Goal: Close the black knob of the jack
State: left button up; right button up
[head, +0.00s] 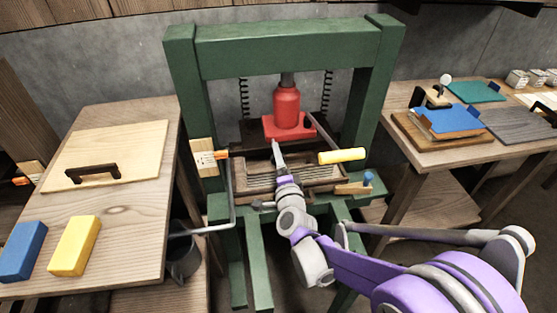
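The red jack (287,104) stands upright on its red base plate (278,130) inside the green press frame. A small black part (307,121) at the right of the base looks like the black knob; how far it is turned cannot be seen. My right gripper (276,146) reaches in from the lower right, its tip in front of and just below the base plate. It is apart from the black part, which lies to its upper right. The fingers are seen edge-on, so any gap between them is hidden. My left gripper is not in view.
The green frame (187,105) has posts on both sides. The left table (130,225) holds a wooden board (125,145) and blue and yellow blocks. The right table (430,157) holds several items.

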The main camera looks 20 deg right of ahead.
jog(key=v, duration=1)
jog(key=shift+s+p, duration=0.3)
jog(key=shift+s, duration=0.1)
jog(key=shift+a, duration=0.25)
